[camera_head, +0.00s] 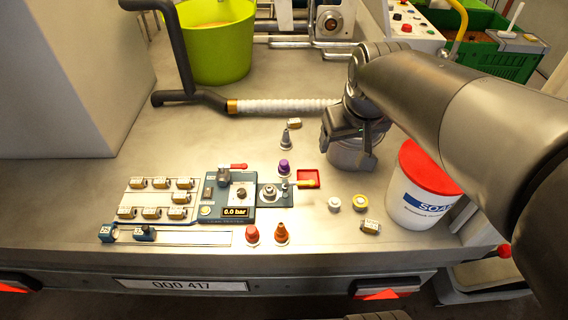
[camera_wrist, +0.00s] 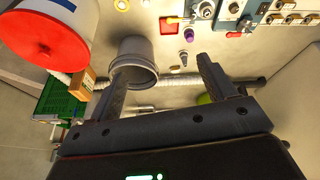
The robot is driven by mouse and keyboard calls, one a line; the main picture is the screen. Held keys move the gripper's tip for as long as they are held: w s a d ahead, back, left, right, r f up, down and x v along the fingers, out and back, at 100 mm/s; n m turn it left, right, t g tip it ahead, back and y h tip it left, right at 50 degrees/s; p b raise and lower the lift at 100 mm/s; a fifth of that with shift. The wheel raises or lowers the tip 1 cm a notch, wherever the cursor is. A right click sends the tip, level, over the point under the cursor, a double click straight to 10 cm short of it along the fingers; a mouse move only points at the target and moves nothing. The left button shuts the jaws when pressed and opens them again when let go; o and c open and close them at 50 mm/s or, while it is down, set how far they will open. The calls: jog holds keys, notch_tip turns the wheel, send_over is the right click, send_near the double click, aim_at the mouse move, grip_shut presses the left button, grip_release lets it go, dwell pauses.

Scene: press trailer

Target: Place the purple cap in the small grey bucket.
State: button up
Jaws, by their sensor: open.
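The purple cap (camera_head: 284,166) stands on the metal bench, just behind the blue valve panel and left of the small red tray. It also shows in the wrist view (camera_wrist: 189,34), at the top middle. The small grey bucket (camera_head: 347,153) stands on the bench to the right of the cap, partly hidden by my gripper. In the wrist view the bucket (camera_wrist: 146,52) shows its rim and inside, partly behind one finger. My gripper (camera_head: 350,122) is at the bucket, over its rear part in the head view. In the wrist view its fingers (camera_wrist: 163,70) are spread with nothing between them.
A white soap bucket with red lid (camera_head: 428,168) stands at right. A grey cone nozzle (camera_head: 286,139) is behind the cap. The red tray (camera_head: 308,178), blue panel (camera_head: 240,192), and red (camera_head: 252,235) and orange (camera_head: 281,233) caps are nearby. A ribbed hose (camera_head: 285,106) runs behind.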

jog(key=w+a+f+n+g, duration=0.1)
jog(key=w+a+f+n, duration=0.2)
jog(key=w, duration=0.7)
jog(key=n+g, duration=0.3)
jog(key=n, duration=0.1)
send_over(284, 162)
notch_tip(284, 162, down, 25)
jog(key=shift+s+d+f, duration=0.1)
jog(key=f, duration=1.1)
jog(key=shift+w, duration=0.2)
jog(key=c, duration=1.2)
jog(key=shift+r, duration=0.1)
